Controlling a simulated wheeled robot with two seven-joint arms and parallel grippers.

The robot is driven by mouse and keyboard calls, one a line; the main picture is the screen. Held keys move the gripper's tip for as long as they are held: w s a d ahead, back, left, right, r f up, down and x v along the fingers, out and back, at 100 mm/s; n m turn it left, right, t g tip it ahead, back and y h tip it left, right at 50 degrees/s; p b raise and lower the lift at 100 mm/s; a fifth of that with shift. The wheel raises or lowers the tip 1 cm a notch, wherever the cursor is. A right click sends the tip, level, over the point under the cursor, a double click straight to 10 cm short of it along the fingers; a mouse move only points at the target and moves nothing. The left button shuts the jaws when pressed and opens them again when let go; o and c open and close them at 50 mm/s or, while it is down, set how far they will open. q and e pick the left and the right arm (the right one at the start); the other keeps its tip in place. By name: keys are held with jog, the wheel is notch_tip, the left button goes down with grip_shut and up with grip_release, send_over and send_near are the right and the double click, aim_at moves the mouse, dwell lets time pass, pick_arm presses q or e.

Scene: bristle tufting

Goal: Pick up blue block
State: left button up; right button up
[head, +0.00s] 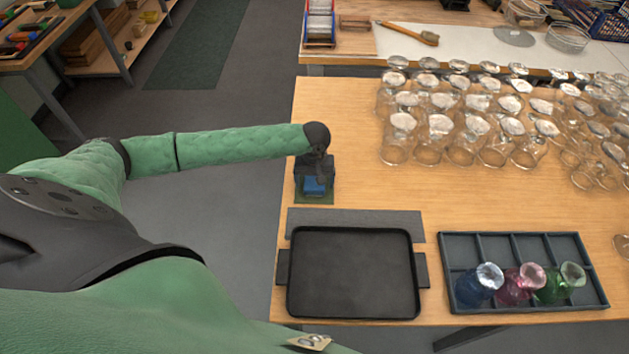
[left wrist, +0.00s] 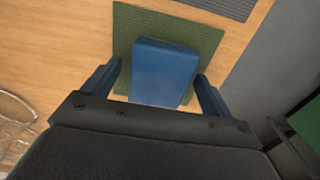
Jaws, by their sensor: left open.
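The blue block (head: 314,186) sits on a small green mat (head: 314,200) at the table's left edge in the head view. In the left wrist view the block (left wrist: 163,72) rests on the green mat (left wrist: 128,30), between the two fingers. My left gripper (head: 315,178) is above the block, pointing down. In the left wrist view my left gripper (left wrist: 158,85) is open, with one finger on each side of the block and a visible gap on both sides. The gripper partly covers the block in the head view. My right gripper is not in view.
A dark tray (head: 352,272) and a grey strip (head: 355,222) lie in front of the mat. A compartment tray (head: 455,250) at right holds blue, pink and green glass vessels (head: 520,283). Many clear glass jars (head: 460,150) stand at the back right. The table's left edge is close to the mat.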

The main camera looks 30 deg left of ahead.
pick_arm(q)
jog(key=shift+f, duration=0.15)
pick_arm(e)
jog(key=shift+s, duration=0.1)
pick_arm(q)
jog(key=c, duration=1.1)
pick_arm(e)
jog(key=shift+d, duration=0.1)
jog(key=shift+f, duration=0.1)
